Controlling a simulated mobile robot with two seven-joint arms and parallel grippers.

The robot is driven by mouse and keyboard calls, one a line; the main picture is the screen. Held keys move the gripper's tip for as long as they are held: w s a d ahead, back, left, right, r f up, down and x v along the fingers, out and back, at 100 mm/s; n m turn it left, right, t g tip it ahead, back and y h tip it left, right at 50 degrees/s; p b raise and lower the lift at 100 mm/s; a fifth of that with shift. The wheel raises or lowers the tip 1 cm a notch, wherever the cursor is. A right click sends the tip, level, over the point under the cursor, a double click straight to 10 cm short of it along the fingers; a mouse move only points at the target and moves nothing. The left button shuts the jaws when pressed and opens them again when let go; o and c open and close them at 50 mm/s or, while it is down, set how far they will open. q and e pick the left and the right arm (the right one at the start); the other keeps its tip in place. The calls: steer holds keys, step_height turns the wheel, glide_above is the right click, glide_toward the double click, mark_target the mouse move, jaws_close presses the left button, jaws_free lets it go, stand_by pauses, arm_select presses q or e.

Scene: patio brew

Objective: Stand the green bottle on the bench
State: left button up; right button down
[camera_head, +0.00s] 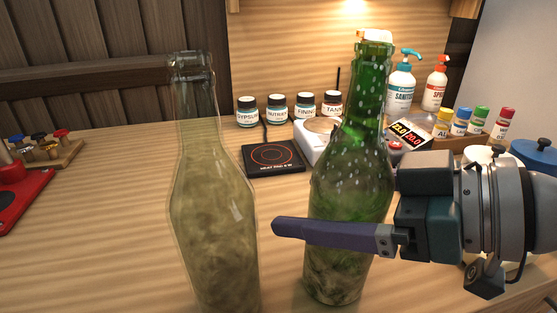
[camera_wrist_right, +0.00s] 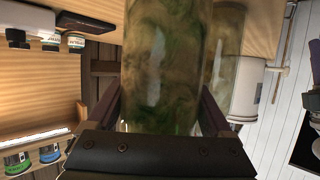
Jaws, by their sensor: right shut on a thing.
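The green bottle (camera_head: 353,180), speckled with drops and with a pale cap on its neck, is upright at the bench's (camera_head: 120,230) front, slightly tilted. My right gripper (camera_head: 335,235) comes in from the right and is shut around its lower body. In the right wrist view the green bottle (camera_wrist_right: 165,65) fills the middle between the fingers. Whether its base touches the bench cannot be told. A clear bottle (camera_head: 212,200) stands to its left, and it also shows behind in the right wrist view (camera_wrist_right: 222,65). My left gripper is not in view.
A black hot plate (camera_head: 272,158), a white scale (camera_head: 318,140) and several small labelled jars (camera_head: 277,106) stand behind. Pump bottles (camera_head: 401,90) and a wooden rack (camera_head: 455,143) are at the back right. A red object (camera_head: 20,195) is at the left.

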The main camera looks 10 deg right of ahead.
jaws_free()
steer(key=shift+f, duration=0.1)
